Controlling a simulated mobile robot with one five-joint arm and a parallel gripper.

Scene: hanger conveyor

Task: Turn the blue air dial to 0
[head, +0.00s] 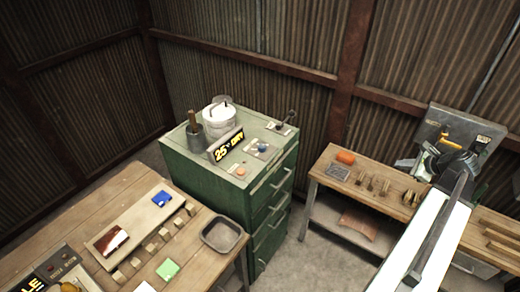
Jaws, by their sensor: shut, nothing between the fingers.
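The blue air dial (263,148) is a small round knob on a pale plate on top of the green cabinet, in the middle of the head view. It is too small for me to read its marks or where it points. My gripper (449,146) is at the far end of my white arm, at the right, in front of a grey panel. It is shut and empty, far to the right of the dial and apart from it. Its fingertips are small and hard to make out against the panel.
Beside the dial stand a black sign with yellow writing (226,145), a white lidded pot (219,120), an orange button (240,171) and a dark lever (290,118). A wooden table (83,220) is left. A bench (330,165) with an orange block (346,157) is right.

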